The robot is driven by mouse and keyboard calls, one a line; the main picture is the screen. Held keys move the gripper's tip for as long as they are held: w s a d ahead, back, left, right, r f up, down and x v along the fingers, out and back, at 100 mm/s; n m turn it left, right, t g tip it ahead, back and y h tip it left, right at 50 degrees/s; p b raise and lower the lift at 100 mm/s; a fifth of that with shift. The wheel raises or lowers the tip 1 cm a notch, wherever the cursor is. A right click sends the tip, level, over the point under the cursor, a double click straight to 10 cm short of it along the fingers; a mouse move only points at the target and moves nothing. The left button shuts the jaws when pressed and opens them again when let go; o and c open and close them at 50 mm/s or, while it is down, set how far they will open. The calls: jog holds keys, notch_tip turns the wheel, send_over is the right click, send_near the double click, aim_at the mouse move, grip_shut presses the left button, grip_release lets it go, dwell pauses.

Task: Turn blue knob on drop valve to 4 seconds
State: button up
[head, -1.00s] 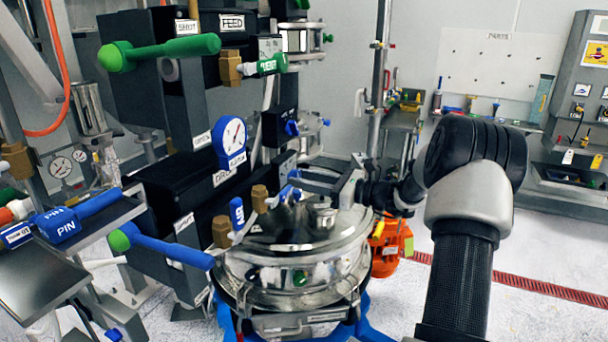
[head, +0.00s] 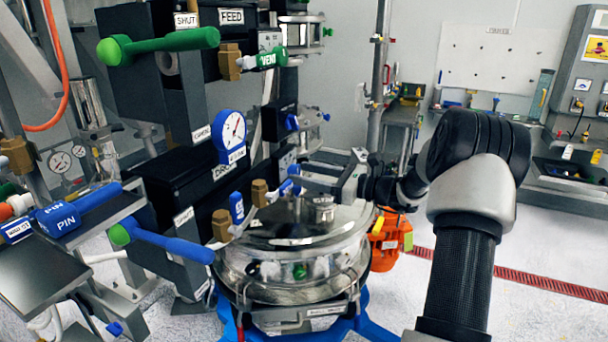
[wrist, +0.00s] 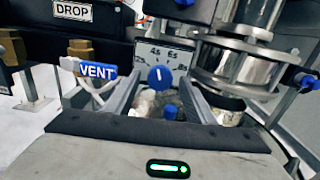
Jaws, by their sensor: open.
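The blue knob (wrist: 159,77) with a white pointer line sits on a pale dial plate (wrist: 153,54) with second marks in the wrist view. The pointer stands roughly upright; its exact setting is hard to read. The 4s mark is near the plate's top. My gripper (wrist: 163,82) is open, with one finger on each side of the knob in the picture; I cannot tell whether they touch it. In the head view my gripper (head: 296,180) reaches left over the steel vessel, beside the black drop valve housing (head: 180,170). Its fingertips partly hide the knob there.
A blue VENT handle (wrist: 97,71) is close left of my gripper. A steel cylinder (wrist: 240,65) is close on the right. The lidded steel vessel (head: 285,262) lies below. A long blue lever (head: 172,247) juts out at left.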

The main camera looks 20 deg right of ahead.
jog(key=b+v, duration=0.2)
jog(key=v, duration=1.4)
jog(key=shift+s+d, duration=0.25)
jog(key=shift+s, duration=0.05)
